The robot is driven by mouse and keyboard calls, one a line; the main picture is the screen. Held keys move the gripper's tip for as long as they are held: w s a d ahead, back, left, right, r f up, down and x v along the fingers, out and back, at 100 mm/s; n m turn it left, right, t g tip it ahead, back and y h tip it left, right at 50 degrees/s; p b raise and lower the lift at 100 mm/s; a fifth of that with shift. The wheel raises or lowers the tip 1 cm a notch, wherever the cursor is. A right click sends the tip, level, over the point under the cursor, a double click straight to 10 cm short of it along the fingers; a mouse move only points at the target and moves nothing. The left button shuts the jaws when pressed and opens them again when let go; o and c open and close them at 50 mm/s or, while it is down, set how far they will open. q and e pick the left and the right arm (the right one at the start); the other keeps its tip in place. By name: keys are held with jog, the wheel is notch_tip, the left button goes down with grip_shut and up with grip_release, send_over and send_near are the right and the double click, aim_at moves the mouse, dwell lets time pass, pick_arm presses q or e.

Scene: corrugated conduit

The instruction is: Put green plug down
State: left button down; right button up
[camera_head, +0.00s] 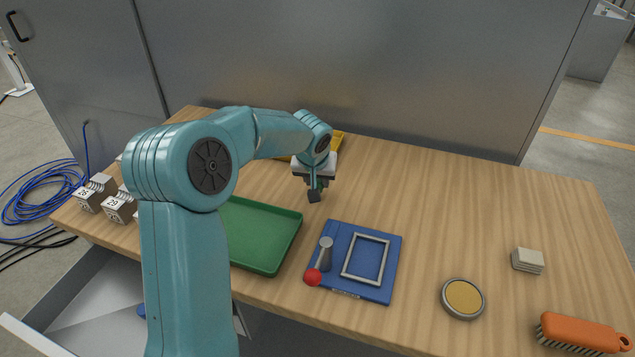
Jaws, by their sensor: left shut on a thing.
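My left gripper (314,192) points down over the back middle of the table, between the green tray and the yellow tray. It is shut on the green plug (321,184), of which only a small green part shows between the fingers. The rest of the plug is hidden by the gripper. I cannot tell whether the plug touches the table. My right gripper is not in view.
A green tray (262,262) lies left of centre, partly behind my arm. A blue board (388,262) with a grey frame and a red-knobbed lever (314,276) is in front. A yellow tray (339,142) is behind. A round tin (463,298), grey tiles (527,260) and an orange brush (580,332) lie right.

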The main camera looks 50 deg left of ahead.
pick_arm(q)
jog(key=shift+w+f, duration=0.15)
jog(key=shift+f, duration=0.55)
jog(key=shift+r, duration=0.1)
jog(key=c, duration=1.2)
grip_release()
jog(key=shift+f, duration=0.2)
jog(key=o, duration=0.4)
jog(key=shift+o, duration=0.2)
jog(key=shift+r, duration=0.1)
